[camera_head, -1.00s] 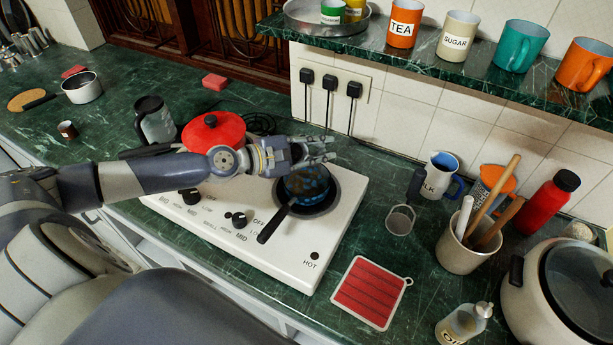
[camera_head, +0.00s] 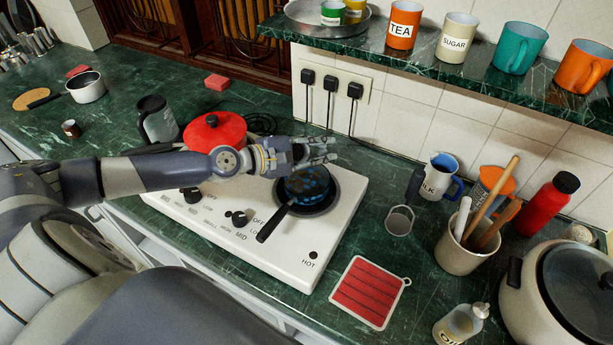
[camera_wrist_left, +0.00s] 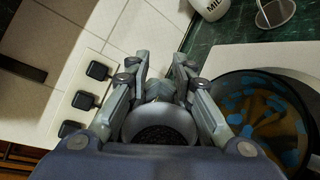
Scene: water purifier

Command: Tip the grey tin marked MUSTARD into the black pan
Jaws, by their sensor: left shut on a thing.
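My left gripper (camera_head: 322,153) is above the far rim of the black pan (camera_head: 332,199). In the left wrist view, its fingers (camera_wrist_left: 159,80) are shut on a round grey tin (camera_wrist_left: 187,124) with dark grainy contents. No label shows on it, and my gripper mostly hides it in the head view. The pan sits on the hob's right burner, its handle pointing to the lower left. In the left wrist view the pan (camera_wrist_left: 309,82) lies to the right of the tin, with brown and blue patches inside. My right gripper is not in view.
The white hob (camera_head: 300,262) also carries a red-lidded pot (camera_head: 215,130) behind my forearm. Wall plugs (camera_head: 330,82) and a shelf (camera_head: 440,62) stand behind. A red mat (camera_head: 369,292), a strainer (camera_head: 399,221) and a utensil pot (camera_head: 463,253) are to the right.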

